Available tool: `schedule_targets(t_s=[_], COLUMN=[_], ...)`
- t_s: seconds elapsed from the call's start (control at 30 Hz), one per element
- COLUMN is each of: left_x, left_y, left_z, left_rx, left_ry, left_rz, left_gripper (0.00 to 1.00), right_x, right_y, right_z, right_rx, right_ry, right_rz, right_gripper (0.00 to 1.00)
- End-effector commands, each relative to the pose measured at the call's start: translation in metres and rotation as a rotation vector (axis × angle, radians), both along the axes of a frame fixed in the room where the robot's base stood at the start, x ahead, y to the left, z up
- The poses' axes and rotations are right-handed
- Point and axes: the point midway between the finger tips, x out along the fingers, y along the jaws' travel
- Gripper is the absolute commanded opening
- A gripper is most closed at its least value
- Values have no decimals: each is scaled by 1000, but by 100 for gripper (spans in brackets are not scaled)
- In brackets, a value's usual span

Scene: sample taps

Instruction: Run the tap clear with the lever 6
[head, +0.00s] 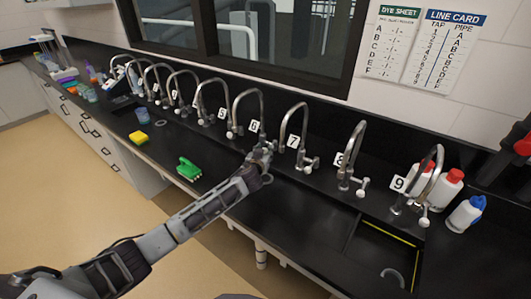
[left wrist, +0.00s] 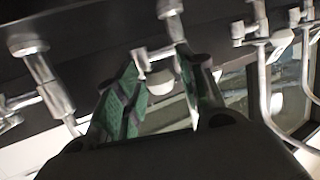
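Tap 6 (head: 236,97) is a chrome gooseneck in the row along the back of the black bench, with a number 6 card (head: 254,127) by it. My left gripper (head: 262,153) is at the base of this tap and covers its lever in the head view. In the left wrist view, my left gripper's green-padded fingers (left wrist: 160,85) stand apart, with a pale metal knob (left wrist: 159,80) between them. The knob hangs from a metal fitting; I cannot tell whether a finger touches it. My right gripper is not in view.
Tap 7 (head: 283,128) stands close to the right, tap 5 (head: 198,100) to the left. A green brush (head: 188,168) and yellow sponge (head: 139,138) lie near the bench's front edge. Bottles (head: 466,214) stand behind a sink at the right.

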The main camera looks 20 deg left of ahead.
Motion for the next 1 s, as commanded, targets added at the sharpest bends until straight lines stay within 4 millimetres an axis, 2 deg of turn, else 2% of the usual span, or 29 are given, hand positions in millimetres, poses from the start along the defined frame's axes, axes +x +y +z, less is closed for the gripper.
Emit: schedule_targets(t_s=[0.47,1.0], left_x=[1,3], left_y=[-1,-27], left_z=[0,-1], left_rx=[0,-2], left_ry=[1,1], left_rz=[0,-2], left_gripper=[39,39], right_x=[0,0], right_y=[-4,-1], right_z=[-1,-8], right_rx=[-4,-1], right_ry=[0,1], right_rz=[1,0], right_gripper=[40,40])
